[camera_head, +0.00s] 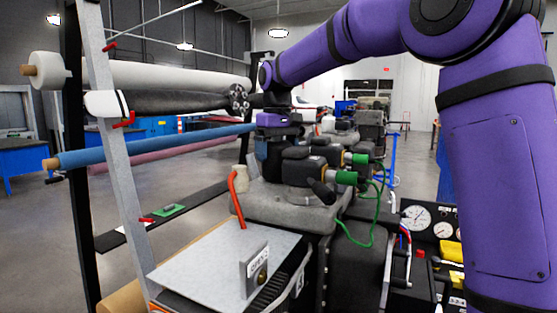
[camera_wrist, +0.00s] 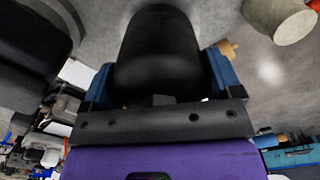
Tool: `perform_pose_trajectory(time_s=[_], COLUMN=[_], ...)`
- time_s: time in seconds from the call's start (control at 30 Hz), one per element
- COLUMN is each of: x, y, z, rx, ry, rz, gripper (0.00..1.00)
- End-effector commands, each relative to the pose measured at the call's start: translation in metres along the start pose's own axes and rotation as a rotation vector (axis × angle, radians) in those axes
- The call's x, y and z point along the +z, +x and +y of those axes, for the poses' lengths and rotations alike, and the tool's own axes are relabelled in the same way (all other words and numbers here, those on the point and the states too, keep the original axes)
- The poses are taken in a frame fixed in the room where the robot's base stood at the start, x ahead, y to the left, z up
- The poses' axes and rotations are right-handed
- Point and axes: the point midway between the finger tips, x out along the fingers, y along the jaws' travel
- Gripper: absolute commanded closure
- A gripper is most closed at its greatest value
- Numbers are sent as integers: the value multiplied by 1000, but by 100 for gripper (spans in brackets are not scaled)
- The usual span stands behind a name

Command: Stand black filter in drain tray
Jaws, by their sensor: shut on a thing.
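In the wrist view, a smooth black cylinder with a rounded end, the black filter (camera_wrist: 156,50), sits between the two blue fingers of my gripper (camera_wrist: 157,80). The fingers press its sides. In the head view my gripper (camera_head: 268,148) points down above the grey rough-topped block (camera_head: 275,207), left of black housings. The filter is hard to make out there against the dark parts. Whether its lower end touches the block cannot be told. I cannot surely pick out a drain tray; a flat grey plate (camera_head: 215,258) lies nearer, with an upright "OPEN" tag on it.
Black housings (camera_head: 303,168) with green connectors (camera_head: 357,159) stand close right of my gripper. A pale cylinder (camera_wrist: 277,18) and an orange tube (camera_head: 237,195) stand on its left. A rack with rolls (camera_head: 170,76) fills the left; gauges (camera_head: 416,217) are at right.

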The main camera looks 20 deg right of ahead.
Motion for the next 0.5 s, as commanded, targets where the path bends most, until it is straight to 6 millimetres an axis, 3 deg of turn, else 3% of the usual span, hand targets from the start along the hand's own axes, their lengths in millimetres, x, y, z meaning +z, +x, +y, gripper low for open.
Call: perform_pose_trajectory(time_s=[0.5], x=[1], y=[-9], z=[0], rx=[-1], ry=[-1], rz=[-6], gripper=[58])
